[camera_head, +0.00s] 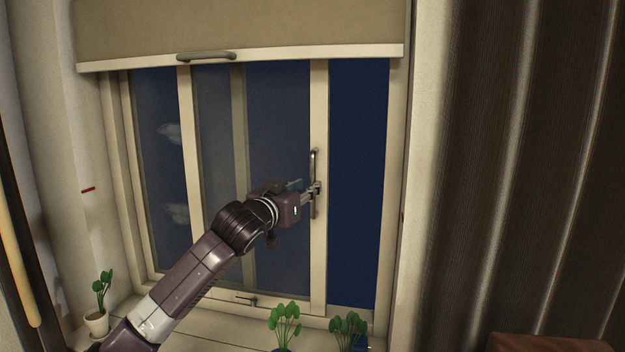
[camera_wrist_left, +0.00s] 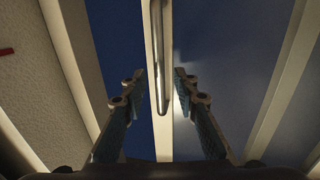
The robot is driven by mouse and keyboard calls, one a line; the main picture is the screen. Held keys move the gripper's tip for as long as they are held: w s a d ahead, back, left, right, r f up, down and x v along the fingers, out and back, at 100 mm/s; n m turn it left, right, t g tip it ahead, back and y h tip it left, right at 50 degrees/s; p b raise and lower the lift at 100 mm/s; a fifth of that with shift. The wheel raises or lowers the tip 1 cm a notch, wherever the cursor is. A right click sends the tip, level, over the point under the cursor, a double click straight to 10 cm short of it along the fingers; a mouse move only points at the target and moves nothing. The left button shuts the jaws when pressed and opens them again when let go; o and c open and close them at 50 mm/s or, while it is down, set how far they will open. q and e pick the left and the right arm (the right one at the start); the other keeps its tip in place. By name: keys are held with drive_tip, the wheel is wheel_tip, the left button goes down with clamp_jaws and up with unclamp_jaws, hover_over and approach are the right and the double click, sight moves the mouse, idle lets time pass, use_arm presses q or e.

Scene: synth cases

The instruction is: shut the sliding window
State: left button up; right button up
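The sliding window's movable panel (camera_head: 320,262) has a cream frame and an upright metal handle (camera_head: 315,165) on its right stile. To the right of that stile is a dark blue strip (camera_head: 358,180), reaching to the right jamb, so the panel stands away from it. My left gripper (camera_head: 314,190) is at the handle's lower half. In the left wrist view the gripper (camera_wrist_left: 160,85) is open, with one finger on each side of the handle (camera_wrist_left: 158,50) and a visible gap to both. My right gripper is in neither view.
A partly lowered beige blind (camera_head: 240,22) hangs above, with a grey pull. Potted plants stand on the sill: one at left (camera_head: 97,318), one at middle (camera_head: 285,325), one at right (camera_head: 348,328). A dark curtain (camera_head: 530,150) hangs at right.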

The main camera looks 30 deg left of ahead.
sight(313, 212)
use_arm(q)
drive_tip(key=w+p, duration=0.1)
drive_tip(key=w, duration=0.3)
drive_tip(key=shift+r, duration=0.1)
drive_tip(key=shift+w+a, duration=0.1)
drive_tip(key=shift+w, duration=0.1)
drive_tip(key=shift+c, duration=0.7)
clamp_jaws()
